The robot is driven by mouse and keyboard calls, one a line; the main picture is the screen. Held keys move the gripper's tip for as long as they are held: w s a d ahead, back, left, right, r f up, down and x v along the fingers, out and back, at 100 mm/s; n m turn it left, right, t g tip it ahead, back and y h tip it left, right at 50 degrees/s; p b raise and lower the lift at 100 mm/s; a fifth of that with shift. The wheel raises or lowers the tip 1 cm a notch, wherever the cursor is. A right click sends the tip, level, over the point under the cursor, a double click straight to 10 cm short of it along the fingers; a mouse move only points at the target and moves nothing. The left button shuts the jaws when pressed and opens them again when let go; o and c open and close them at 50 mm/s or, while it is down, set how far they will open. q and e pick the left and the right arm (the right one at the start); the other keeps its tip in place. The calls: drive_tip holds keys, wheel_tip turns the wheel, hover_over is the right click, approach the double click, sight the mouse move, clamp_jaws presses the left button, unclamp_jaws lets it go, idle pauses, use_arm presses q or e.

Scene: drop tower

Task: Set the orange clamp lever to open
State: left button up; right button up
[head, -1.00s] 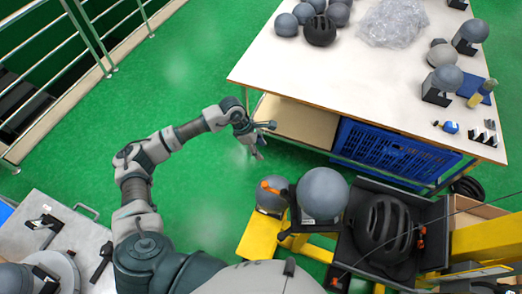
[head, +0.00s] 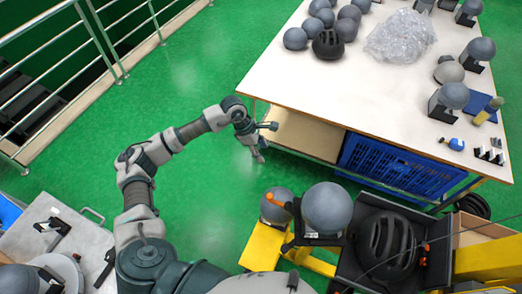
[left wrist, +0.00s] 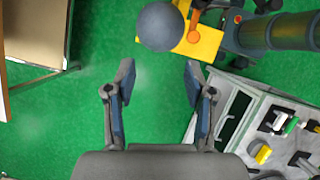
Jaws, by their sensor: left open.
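An orange lever (head: 274,199) shows in the head view, at the dark clamp (head: 292,208) between a smaller grey ball (head: 276,206) and a larger grey ball (head: 327,207) on the yellow stand. I cannot tell its setting. In the left wrist view an orange part (left wrist: 193,24) shows beside a grey ball (left wrist: 161,27), at the top. My left gripper (head: 268,142) is open and empty over the green floor, beyond and apart from the lever in the head view. Its two fingers also show spread in the left wrist view (left wrist: 159,72). My right gripper is not in view.
A white-topped table (head: 300,80) with balls, a black helmet and plastic wrap stands beyond the yellow stand (head: 262,245). A blue crate (head: 395,165) is beneath it. A black helmet (head: 386,242) lies in a dark tray. Green floor is clear around the gripper.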

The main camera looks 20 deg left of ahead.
use_arm(q)
drive_tip(key=shift+a, duration=0.15)
drive_tip(key=v, duration=1.1)
drive_tip(key=shift+a+r, duration=0.25)
drive_tip(key=shift+r, duration=0.1)
